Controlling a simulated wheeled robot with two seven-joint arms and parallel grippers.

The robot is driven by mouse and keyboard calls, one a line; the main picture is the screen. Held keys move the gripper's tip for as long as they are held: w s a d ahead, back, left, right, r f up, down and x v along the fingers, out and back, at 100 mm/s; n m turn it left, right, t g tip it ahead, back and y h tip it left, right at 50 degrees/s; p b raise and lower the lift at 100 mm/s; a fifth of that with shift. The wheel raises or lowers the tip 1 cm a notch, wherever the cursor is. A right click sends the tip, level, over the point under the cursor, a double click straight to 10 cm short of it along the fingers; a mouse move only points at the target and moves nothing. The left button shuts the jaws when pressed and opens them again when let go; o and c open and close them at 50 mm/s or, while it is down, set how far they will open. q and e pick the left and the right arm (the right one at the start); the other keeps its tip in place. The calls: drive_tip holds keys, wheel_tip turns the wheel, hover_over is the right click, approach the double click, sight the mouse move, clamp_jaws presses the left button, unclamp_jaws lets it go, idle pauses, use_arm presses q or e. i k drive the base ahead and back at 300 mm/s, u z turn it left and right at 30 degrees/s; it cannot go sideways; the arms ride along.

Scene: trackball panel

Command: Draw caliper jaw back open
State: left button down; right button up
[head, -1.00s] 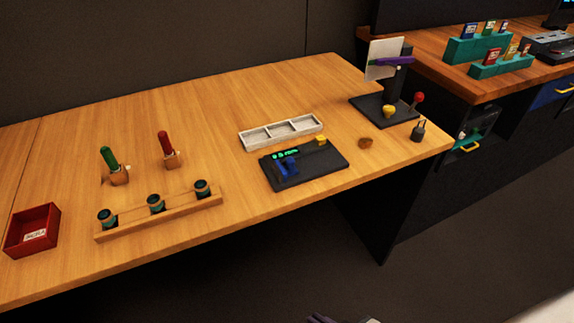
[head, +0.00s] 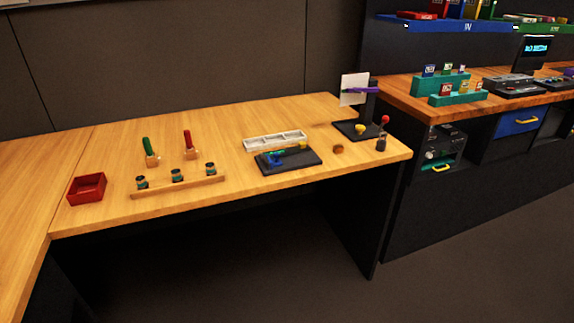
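A black base (head: 296,164) lies on the wooden bench, with a blue jaw piece (head: 273,160) on its left, a small green readout (head: 271,153) behind that, and a yellow piece (head: 303,147) toward its back right. It looks like the caliper. The blue and yellow pieces stand apart; fine detail is too small to tell. Neither of my grippers is in view.
A white three-part tray (head: 275,140) sits behind the caliper. A rail with several dark cups (head: 178,188) and a red box (head: 87,189) are to the left. A black stand (head: 356,130) is to the right. The bench front (head: 240,192) is clear.

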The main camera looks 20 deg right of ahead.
sight(275, 163)
drive_tip(key=u, duration=0.6)
drive_tip(key=i, duration=1.05)
drive_tip(key=z, duration=0.85)
